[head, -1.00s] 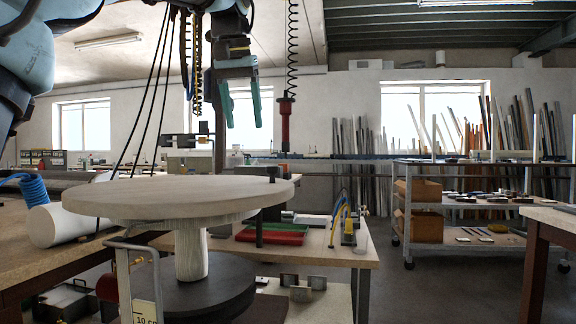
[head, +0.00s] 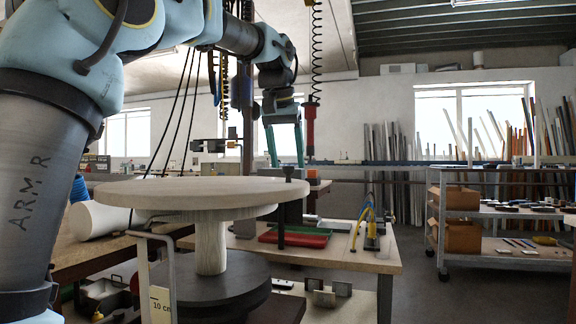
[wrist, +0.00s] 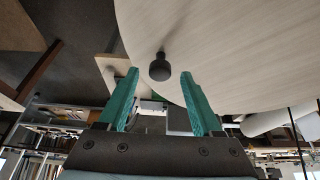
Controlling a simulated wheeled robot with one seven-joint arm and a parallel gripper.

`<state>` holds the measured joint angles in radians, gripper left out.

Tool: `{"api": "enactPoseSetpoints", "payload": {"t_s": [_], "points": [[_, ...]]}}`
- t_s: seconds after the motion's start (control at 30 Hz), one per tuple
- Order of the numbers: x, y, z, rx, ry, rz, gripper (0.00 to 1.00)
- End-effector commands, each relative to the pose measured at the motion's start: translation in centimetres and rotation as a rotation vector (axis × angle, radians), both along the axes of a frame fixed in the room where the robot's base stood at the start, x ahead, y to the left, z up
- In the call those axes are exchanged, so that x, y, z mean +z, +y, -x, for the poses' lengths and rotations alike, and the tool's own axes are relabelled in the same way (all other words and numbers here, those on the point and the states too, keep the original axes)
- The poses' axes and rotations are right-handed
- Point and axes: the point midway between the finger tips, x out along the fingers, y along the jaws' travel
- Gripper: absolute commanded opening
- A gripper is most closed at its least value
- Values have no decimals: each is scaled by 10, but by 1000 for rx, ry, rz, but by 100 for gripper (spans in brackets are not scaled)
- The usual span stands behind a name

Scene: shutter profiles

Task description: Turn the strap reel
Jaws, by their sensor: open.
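The strap reel has a pale round top disc (head: 190,192), a pale wooden core (head: 210,248) and a dark lower disc (head: 215,285). A small dark knob (head: 288,172) stands near the top disc's right edge. The knob also shows in the wrist view (wrist: 159,68), by the rim of the pale disc (wrist: 235,45). My gripper (head: 286,160) points down with its teal fingers apart, close by the knob. In the wrist view my gripper (wrist: 160,76) is open and the knob appears between the fingertips, with no clear contact.
A bench (head: 350,257) behind the reel carries red and green pieces (head: 300,236) and a small stand with yellow and blue parts (head: 372,228). A white roll (head: 98,220) lies on the left table. A shelf trolley (head: 495,240) stands at right, with open floor before it.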

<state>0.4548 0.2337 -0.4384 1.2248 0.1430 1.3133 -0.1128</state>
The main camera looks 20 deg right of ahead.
Motion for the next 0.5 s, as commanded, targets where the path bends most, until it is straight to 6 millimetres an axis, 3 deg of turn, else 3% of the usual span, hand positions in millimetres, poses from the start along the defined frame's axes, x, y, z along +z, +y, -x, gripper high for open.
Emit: {"api": "enactPoseSetpoints", "payload": {"t_s": [0.13,0.43,0.5], "points": [[-10,-3,-3,0,1,-1,67],[-11,-3,-3,0,1,1,67],[-11,-3,-3,0,1,1,60]]}}
